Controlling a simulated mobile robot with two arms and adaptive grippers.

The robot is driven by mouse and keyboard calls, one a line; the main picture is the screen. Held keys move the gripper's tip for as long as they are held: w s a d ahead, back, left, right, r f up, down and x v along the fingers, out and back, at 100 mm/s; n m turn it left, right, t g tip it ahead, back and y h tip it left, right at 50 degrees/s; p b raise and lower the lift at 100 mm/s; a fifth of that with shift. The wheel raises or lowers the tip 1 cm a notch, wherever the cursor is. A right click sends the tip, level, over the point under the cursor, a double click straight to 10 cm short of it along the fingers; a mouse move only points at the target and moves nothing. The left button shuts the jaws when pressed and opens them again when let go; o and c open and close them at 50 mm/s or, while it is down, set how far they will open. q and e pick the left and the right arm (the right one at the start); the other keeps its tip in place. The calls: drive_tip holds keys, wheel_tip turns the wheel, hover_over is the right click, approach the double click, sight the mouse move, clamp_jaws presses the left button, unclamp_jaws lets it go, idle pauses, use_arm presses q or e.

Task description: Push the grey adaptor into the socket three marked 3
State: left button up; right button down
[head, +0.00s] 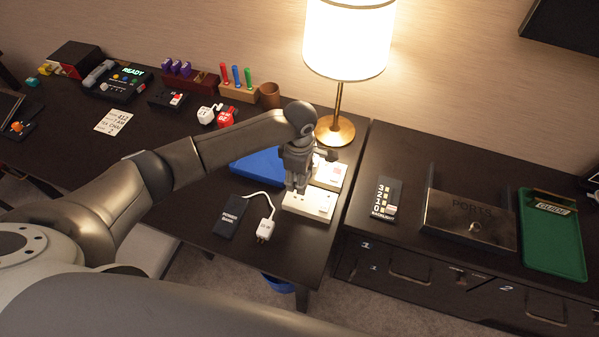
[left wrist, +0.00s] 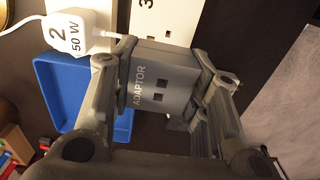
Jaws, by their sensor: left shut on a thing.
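The grey adaptor (left wrist: 157,86), with its printed word and two dark slots, shows in the left wrist view between my left gripper's fingers (left wrist: 164,78). My left gripper is shut on it. Behind its far end is the white socket strip (left wrist: 172,19), where a 3 is printed beside slots. I cannot tell whether the adaptor touches the strip or is in a socket. In the head view my left gripper (head: 297,188) points down at the strip (head: 306,206), and the adaptor cannot be made out there. My right gripper is out of view.
A white plug marked 2, 50 W (left wrist: 77,34) is close beside the adaptor. A blue tray (left wrist: 72,96) lies beyond. In the head view a black power bank (head: 231,216) and a cabled white plug (head: 266,228) lie left of the strip. The lamp (head: 336,130) stands behind.

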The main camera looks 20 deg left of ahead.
use_arm(q)
wheel_tip(320, 180, down, 3)
drive_tip(key=shift+r+b, duration=0.1)
drive_tip(key=shift+b, duration=0.3)
drive_tip(key=shift+f, duration=0.8)
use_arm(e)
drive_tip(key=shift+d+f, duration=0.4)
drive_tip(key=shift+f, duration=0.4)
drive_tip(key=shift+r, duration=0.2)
use_arm(q)
drive_tip(key=shift+r, duration=0.1)
drive_tip(key=shift+p, duration=0.35)
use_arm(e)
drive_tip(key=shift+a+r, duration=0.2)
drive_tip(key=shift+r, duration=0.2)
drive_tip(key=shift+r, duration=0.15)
